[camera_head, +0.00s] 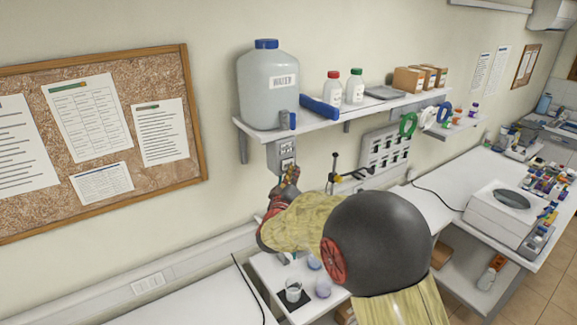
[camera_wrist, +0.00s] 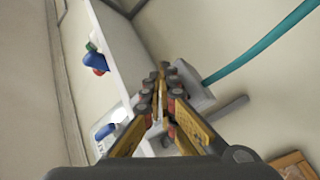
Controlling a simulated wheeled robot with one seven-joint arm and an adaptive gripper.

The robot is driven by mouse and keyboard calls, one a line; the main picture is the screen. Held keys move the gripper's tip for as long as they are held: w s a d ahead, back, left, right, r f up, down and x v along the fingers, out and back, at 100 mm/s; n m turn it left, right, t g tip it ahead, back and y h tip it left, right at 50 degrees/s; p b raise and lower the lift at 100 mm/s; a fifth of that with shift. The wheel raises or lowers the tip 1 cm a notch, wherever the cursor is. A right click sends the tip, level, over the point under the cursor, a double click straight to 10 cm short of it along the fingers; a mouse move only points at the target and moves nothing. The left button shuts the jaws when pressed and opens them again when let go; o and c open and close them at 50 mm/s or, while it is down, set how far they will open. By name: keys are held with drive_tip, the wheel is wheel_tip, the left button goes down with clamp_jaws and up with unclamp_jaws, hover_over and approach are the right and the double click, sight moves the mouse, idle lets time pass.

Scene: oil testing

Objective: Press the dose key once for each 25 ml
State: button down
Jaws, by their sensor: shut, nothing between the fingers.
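A grey dispenser box (camera_head: 281,156) with a small light panel (camera_head: 287,147) is fixed to the wall under the shelf. The large translucent container (camera_head: 268,88) with a blue cap stands above it. My gripper (camera_head: 291,172) is shut and empty, with its tips at the lower part of the box. I cannot tell whether they touch it, and no separate key is readable. In the wrist view the shut fingers (camera_wrist: 162,72) reach beside a grey box-like part (camera_wrist: 192,88). A glass beaker (camera_head: 293,290) stands on a black pad on the lower bench.
The wall shelf (camera_head: 330,122) holds a blue object (camera_head: 320,108), two capped bottles and cardboard boxes. A stand with a dark rod (camera_head: 333,172) is right of my gripper. A teal tube (camera_wrist: 258,45) crosses the wrist view. The left bench (camera_head: 190,300) looks mostly clear.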

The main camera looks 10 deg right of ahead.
drive_tip(key=shift+w+a, duration=0.2)
drive_tip(key=shift+w, duration=0.3)
idle(0.6)
drive_tip(key=shift+s, duration=0.15)
drive_tip(key=shift+s+d, duration=0.35)
drive_tip(key=shift+s, duration=0.4)
drive_tip(key=shift+s+d+b, duration=0.2)
drive_tip(key=shift+s+d, duration=0.1)
drive_tip(key=shift+s, duration=0.45)
drive_tip(key=shift+s+d+b, duration=0.15)
drive_tip(key=shift+s+d, duration=0.2)
drive_tip(key=shift+s, duration=0.45)
drive_tip(key=shift+s+d+b, duration=0.2)
drive_tip(key=shift+s+d, duration=0.1)
drive_tip(key=shift+s, duration=0.45)
